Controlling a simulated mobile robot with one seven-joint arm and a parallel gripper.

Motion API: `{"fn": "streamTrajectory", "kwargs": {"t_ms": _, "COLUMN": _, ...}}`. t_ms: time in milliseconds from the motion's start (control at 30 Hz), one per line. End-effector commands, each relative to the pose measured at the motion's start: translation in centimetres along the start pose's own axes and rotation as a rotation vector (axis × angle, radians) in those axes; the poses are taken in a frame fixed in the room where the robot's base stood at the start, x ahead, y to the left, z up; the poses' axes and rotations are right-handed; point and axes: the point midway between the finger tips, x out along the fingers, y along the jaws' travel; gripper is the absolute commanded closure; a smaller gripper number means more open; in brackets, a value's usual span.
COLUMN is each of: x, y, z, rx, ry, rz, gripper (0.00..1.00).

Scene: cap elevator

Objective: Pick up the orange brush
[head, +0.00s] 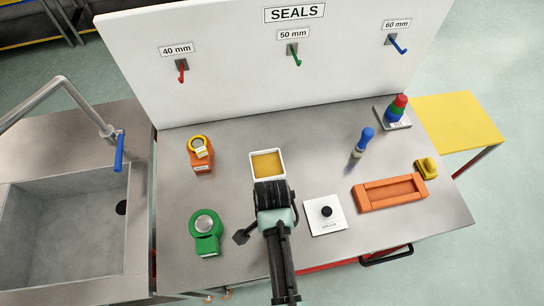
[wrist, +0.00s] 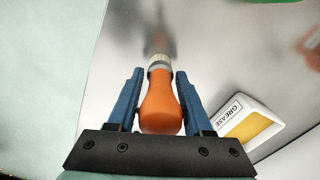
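The orange brush (wrist: 161,104) shows in the wrist view, its rounded orange handle towards the camera and a pale metal collar beyond it. Its far end is blurred. My gripper (wrist: 160,74) has its two blue fingers on either side of the brush, near the handle and collar. Whether the fingers press on the handle or stand slightly apart from it is not clear. In the head view my arm reaches over the front of the table, and I cannot make out the orange brush there.
A white grease tray (head: 253,168) lies behind my arm; it also shows in the wrist view (wrist: 233,106). A green tape holder (head: 207,243) stands left, a white plate (head: 332,225) right. Further right are an orange tray (head: 391,204) and a blue-handled brush (head: 367,136).

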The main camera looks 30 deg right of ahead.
Motion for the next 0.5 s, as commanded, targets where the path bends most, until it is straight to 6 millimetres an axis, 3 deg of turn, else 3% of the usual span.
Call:
{"fn": "streamTrajectory", "kwargs": {"t_ms": 33, "x": -0.02, "y": -0.01, "z": 0.0, "rx": 0.0, "ry": 0.0, "rz": 0.0, "gripper": 0.6}}
{"fn": "streamTrajectory", "kwargs": {"t_ms": 267, "x": -0.03, "y": -0.01, "z": 0.0, "rx": 0.0, "ry": 0.0, "rz": 0.0, "gripper": 1.0}}
{"fn": "streamTrajectory", "kwargs": {"t_ms": 500, "x": -0.05, "y": -0.02, "z": 0.0, "rx": 0.0, "ry": 0.0, "rz": 0.0, "gripper": 1.0}}
